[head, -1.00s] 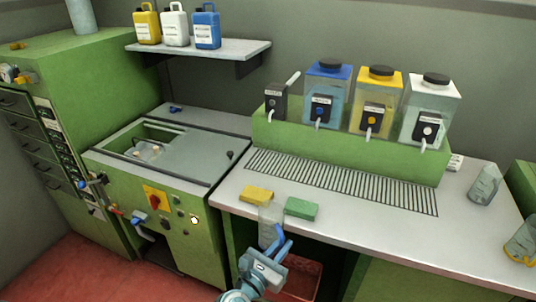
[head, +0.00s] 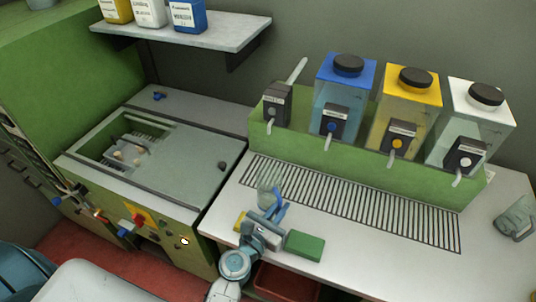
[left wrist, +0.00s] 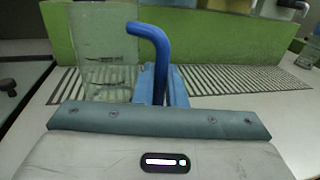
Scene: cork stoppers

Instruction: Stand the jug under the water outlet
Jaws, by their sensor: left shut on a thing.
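A clear jug (head: 268,182) with a blue handle is at the left end of the slotted drain grate (head: 350,205). My left gripper (head: 274,215) is shut on the blue handle (left wrist: 158,50). The clear jug body (left wrist: 108,58) stands beside it in the left wrist view; its base is partly hidden, so I cannot tell whether it touches the grate. A dark outlet unit (head: 277,104) with a pale lever and spout, and no tank, is behind the jug; its label is too small to read. My right gripper is not in view.
Blue-topped (head: 342,95), yellow-topped (head: 407,105) and white-topped (head: 472,120) tanks with taps stand to the right. A green block (head: 305,246) and a yellow block (head: 239,221) lie near the counter's front. Another clear jug (head: 516,218) is at far right. The grate's right part is clear.

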